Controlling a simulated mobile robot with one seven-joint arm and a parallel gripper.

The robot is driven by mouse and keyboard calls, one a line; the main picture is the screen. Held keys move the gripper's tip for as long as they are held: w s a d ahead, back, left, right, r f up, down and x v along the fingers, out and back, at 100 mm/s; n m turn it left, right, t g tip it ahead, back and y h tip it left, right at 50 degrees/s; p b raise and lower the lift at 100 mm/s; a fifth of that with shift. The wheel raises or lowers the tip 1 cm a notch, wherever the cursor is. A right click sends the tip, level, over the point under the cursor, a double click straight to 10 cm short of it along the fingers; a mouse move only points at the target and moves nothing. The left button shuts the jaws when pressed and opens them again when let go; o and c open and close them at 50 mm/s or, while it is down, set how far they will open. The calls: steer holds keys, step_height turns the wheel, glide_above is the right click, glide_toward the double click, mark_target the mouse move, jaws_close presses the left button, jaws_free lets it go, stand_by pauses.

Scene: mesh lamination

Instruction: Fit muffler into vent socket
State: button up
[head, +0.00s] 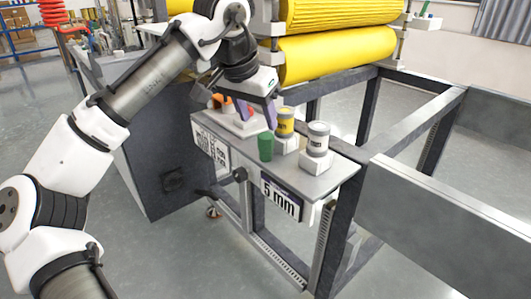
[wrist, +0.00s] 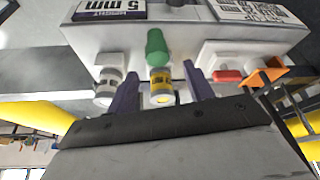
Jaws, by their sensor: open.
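A green tapered cylinder (head: 265,147), perhaps the muffler, stands on the grey shelf; it also shows in the wrist view (wrist: 156,47). Behind it is a yellow-banded canister (head: 285,123), also in the wrist view (wrist: 161,88). A grey-white canister (head: 318,139) stands on a white block to the right in the head view. I cannot tell which part is the vent socket. My gripper (head: 250,108) is open and empty, with purple fingers pointing down over the shelf's left part. In the wrist view its fingers (wrist: 160,75) appear on either side of the yellow-banded canister.
A white block (head: 240,122) with orange-red parts sits at the shelf's left, partly behind my gripper. The shelf (head: 338,172) is bare at its right end. Yellow rollers (head: 338,52) lie behind, and a grey metal frame (head: 440,105) extends right.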

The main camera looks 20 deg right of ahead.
mark_target(266, 136)
steer(key=b+x, duration=0.1)
steer(key=x, duration=0.4)
steer(key=shift+s+d+f, duration=0.1)
steer(key=shift+d+f, duration=0.2)
steer(key=shift+f, duration=0.05)
jaws_close()
steer(key=shift+r, duration=0.1)
